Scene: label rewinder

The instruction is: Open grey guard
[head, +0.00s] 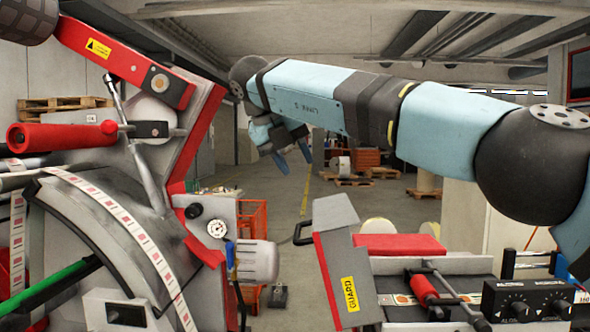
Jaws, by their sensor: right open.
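The grey guard (339,258) stands at the lower centre, a tilted grey panel with a red edge strip and a yellow GUARD label. A dark handle (297,232) sticks out from its left side. My right arm reaches in from the right across the upper middle. My right gripper (293,158) is at its end, with blue fingers spread and nothing between them. It shows above and left of the guard, clear of the handle. My left gripper is not in view.
The rewinder's red-and-grey frame (205,130), with a label strip (128,222), fills the left. A gauge (217,229) and motor (257,261) sit left of the guard. A control box (527,300) and a red roller (424,289) are at lower right. Open floor shows behind.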

